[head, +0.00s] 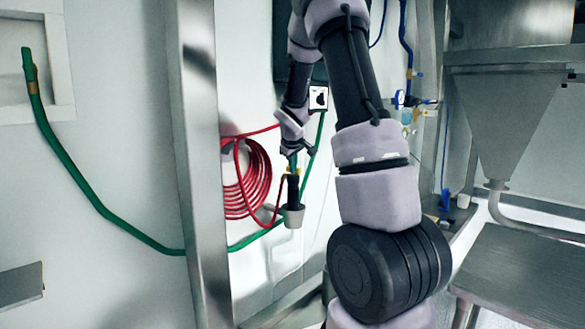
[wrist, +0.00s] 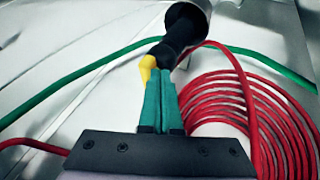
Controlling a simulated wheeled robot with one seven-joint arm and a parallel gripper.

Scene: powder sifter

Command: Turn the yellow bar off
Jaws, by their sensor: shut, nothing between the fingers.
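The yellow bar (wrist: 148,66) is a short bent piece on a black cylindrical fitting (wrist: 180,38) with a flared end. It shows just left of my fingertips in the wrist view. In the head view a small yellow patch (head: 293,171) shows at the top of the black fitting (head: 293,188), above its grey cup-shaped end (head: 292,216). My gripper (wrist: 162,72) has teal fingers lying together, shut and empty, with the tips against or very close to the bar's right side; I cannot tell if they touch. In the head view my gripper (head: 292,160) points down at the fitting.
A coiled red hose (head: 250,185) hangs on the wall behind the fitting. A green hose (head: 110,218) runs along the wall. A metal post (head: 200,150) stands left. A steel hopper (head: 505,120) and a metal table (head: 530,265) are at the right.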

